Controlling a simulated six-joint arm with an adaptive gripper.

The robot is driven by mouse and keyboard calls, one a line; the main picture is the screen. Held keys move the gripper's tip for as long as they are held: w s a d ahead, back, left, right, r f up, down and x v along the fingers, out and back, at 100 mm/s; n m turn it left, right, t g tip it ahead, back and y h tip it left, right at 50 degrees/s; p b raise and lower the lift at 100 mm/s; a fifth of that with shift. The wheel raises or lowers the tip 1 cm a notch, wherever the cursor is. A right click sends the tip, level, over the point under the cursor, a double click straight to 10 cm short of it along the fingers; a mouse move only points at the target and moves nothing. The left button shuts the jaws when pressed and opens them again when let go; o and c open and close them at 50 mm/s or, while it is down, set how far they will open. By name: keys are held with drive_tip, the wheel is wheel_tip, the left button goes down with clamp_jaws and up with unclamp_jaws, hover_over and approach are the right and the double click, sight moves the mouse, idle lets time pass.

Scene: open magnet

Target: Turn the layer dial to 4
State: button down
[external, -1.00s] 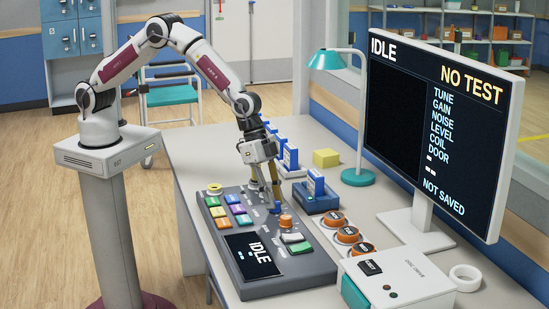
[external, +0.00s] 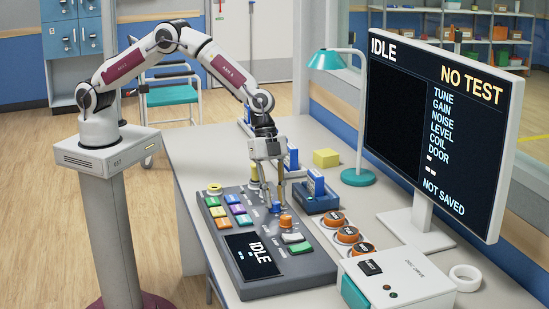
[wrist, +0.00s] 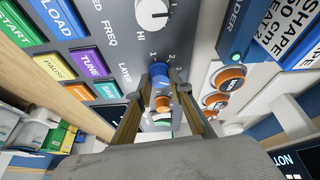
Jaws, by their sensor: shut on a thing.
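The layer dial is a small blue knob on the grey console, beside the LAYER label, and it shows between my fingertips in the wrist view (wrist: 160,72). In the external view the blue dial (external: 276,208) is small and partly covered by the fingers. My gripper (external: 274,199) points down over the console with its fingers on either side of the dial, shut on it. In the wrist view my gripper (wrist: 160,88) shows both tan fingers. The figures 1 and 2 are legible by the dial; its exact pointer setting I cannot tell.
An orange knob (external: 286,221) stands close in front of the dial. A white FREQ knob (wrist: 152,12) and coloured buttons (wrist: 92,62) are nearby. A blue holder (external: 318,198) stands right of the gripper. The monitor (external: 440,120) reads IDLE and NO TEST.

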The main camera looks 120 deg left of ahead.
drive_tip(key=shift+w+a+f+m+g+h, duration=0.1)
drive_tip(key=shift+m+g+h, duration=0.2)
drive_tip(key=shift+m, duration=0.65)
drive_tip(key=shift+m+g+h, duration=0.1)
drive_tip(key=shift+m+g, duration=0.3)
drive_tip(key=shift+m, duration=0.55)
drive_tip(key=c, duration=1.8)
unclamp_jaws()
drive_tip(key=shift+v, duration=0.95)
drive_tip(key=s+a, duration=0.1)
drive_tip(key=a, duration=0.2)
drive_tip(key=s+a, duration=0.2)
drive_tip(key=a, duration=0.2)
drive_tip(key=s+a+r, duration=0.1)
drive_tip(key=s+a, duration=0.1)
drive_tip(key=a, duration=0.2)
drive_tip(key=shift+s+a, duration=0.1)
drive_tip(key=shift+s, duration=0.1)
